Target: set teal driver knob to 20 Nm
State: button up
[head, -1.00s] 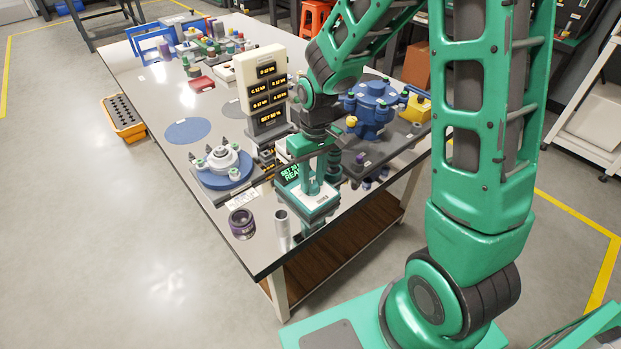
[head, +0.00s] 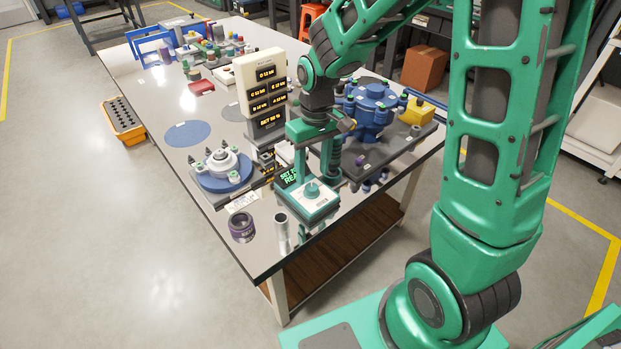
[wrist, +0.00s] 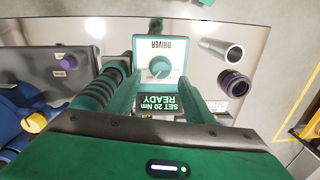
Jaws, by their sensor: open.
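The teal driver knob (head: 312,190) sits on the white top of the small teal driver unit (head: 325,203) near the table's front corner. In the wrist view, the round knob (wrist: 160,67) shows a pale pointer mark, too small to read exactly. The driver's dark screen (wrist: 158,103) shows green text, upside down, that reads "SET 20 Nm READY". My gripper (head: 311,168) is open and empty, above and behind the knob in the head view. In the wrist view, my gripper's fingers (wrist: 160,78) stand apart on either side of the knob, not touching it.
A metal cylinder (head: 282,232) and a purple ring (head: 241,226) stand left of the driver. A cream display tower (head: 262,90) and a white flanged part on a blue disc (head: 222,163) are behind left. A blue valve assembly (head: 370,105) stands to the right.

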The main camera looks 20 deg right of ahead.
aim_at(313, 185)
notch_tip(313, 185, up, 6)
jog(key=shift+d, duration=0.15)
jog(key=shift+w, duration=0.1)
dwell(0.4)
jog(key=s+d+r+m, duration=0.4)
jog(key=s+d+r, duration=0.1)
jog(key=s+d, duration=0.65)
jog(key=s+d+m, duration=0.4)
jog(key=s+d, duration=0.1)
jog(key=s, duration=0.8)
jog(key=shift+d+m, duration=0.2)
jog(key=shift+m, duration=0.2)
